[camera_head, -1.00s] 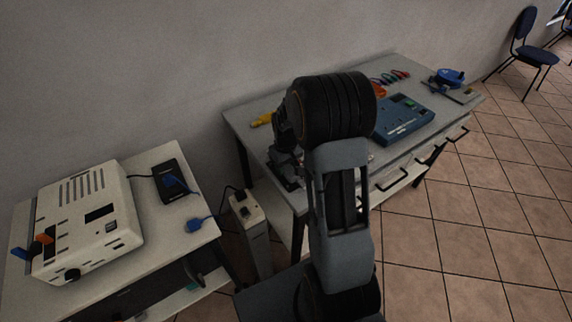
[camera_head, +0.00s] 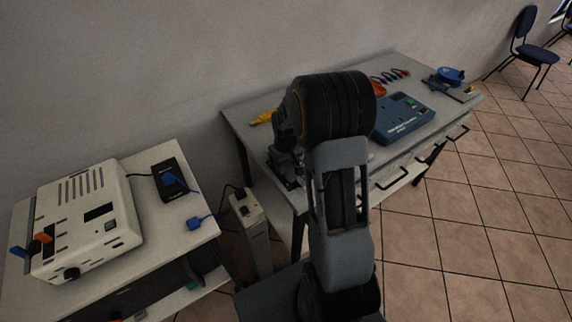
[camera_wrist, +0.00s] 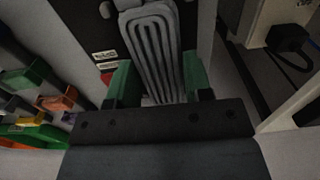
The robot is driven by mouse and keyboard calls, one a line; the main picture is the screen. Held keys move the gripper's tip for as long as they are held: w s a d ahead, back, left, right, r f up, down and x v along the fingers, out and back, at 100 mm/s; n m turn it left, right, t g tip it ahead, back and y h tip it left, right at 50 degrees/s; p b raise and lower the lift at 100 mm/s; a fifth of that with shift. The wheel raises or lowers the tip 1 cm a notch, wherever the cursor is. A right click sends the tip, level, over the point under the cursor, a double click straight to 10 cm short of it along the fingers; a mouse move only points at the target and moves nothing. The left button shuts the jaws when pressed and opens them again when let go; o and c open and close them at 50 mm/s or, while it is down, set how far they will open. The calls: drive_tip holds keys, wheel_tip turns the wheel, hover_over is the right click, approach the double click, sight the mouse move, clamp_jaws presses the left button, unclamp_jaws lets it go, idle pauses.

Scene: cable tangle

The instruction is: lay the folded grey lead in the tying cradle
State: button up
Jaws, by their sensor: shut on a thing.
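In the wrist view, the folded grey lead (camera_wrist: 155,38) lies in several parallel loops between the green-tipped fingers of my gripper (camera_wrist: 157,68). The fingers are shut on it, and its folds run away toward the top edge. A dark surface with white labels (camera_wrist: 104,55) shows beside and behind the lead. I cannot tell whether this is the tying cradle, or whether the lead touches it. In the head view, my gripper (camera_head: 286,168) is at the near left corner of the grey bench, partly hidden by my arm. The lead cannot be made out there.
The grey bench (camera_head: 240,118) carries a yellow item (camera_head: 262,118), a blue case (camera_head: 405,118) and a blue tool (camera_head: 450,76). A white side table (camera_head: 160,240) holds a beige machine (camera_head: 85,220). A white box with a black plug (camera_head: 246,212) stands between them.

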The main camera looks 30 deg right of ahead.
drive_tip(key=shift+f, duration=0.25)
drive_tip(key=o, duration=1)
drive_tip(key=shift+r, duration=0.1)
wheel_tip(320, 180, up, 9)
drive_tip(key=p, duration=0.6)
drive_tip(key=shift+p, duration=0.3)
idle(0.3)
